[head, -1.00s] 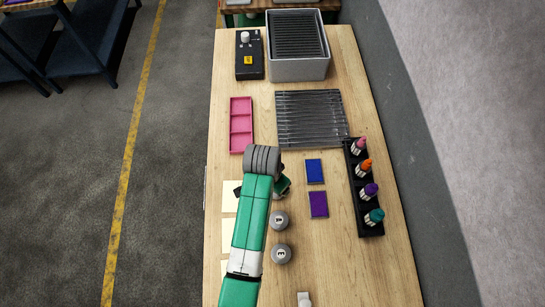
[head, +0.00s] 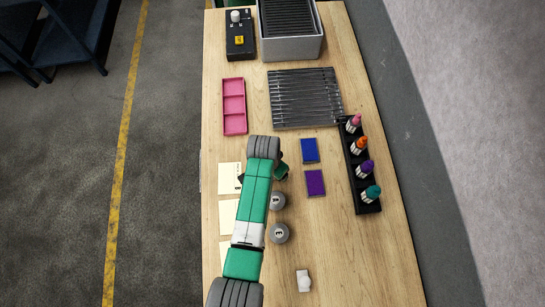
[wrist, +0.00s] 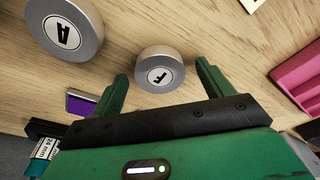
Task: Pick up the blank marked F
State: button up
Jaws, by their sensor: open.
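The blank marked F (wrist: 160,73) is a short grey cylinder with a white label on top, standing on the wooden table. In the wrist view it lies just beyond and between the tips of my gripper (wrist: 162,86). The green fingers are apart with nothing held. A larger grey blank marked A (wrist: 67,30) stands left of it in that view. In the head view my arm hides most of the spot at my gripper (head: 279,172). Two grey blanks, a nearer one (head: 280,233) and a farther one (head: 277,202), stand just right of my arm.
A purple block (head: 315,183) and a blue block (head: 309,150) lie to the right. A black rack (head: 371,207) holds several coloured-top bottles. A pink tray (head: 234,107) and a metal grate (head: 305,99) lie beyond. A small white object (head: 303,281) sits near the front.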

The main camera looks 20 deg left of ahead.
jog(key=c, duration=1.1)
jog(key=shift+c, duration=0.2)
jog(key=shift+r, duration=0.1)
jog(key=shift+r, duration=0.25)
jog(key=r, duration=0.3)
jog(key=shift+s+d, duration=0.1)
jog(key=shift+s, duration=0.2)
jog(key=s+d, duration=0.2)
jog(key=s, duration=0.2)
jog(key=s+d, duration=0.2)
jog(key=s, duration=0.3)
jog(key=s+d+r+p, duration=0.1)
jog(key=s, duration=0.3)
jog(key=shift+s+d+r, duration=0.1)
jog(key=shift+s+d, duration=0.25)
jog(key=shift+d, duration=0.05)
jog(key=shift+s+d+r, duration=0.1)
jog(key=shift+s, duration=0.15)
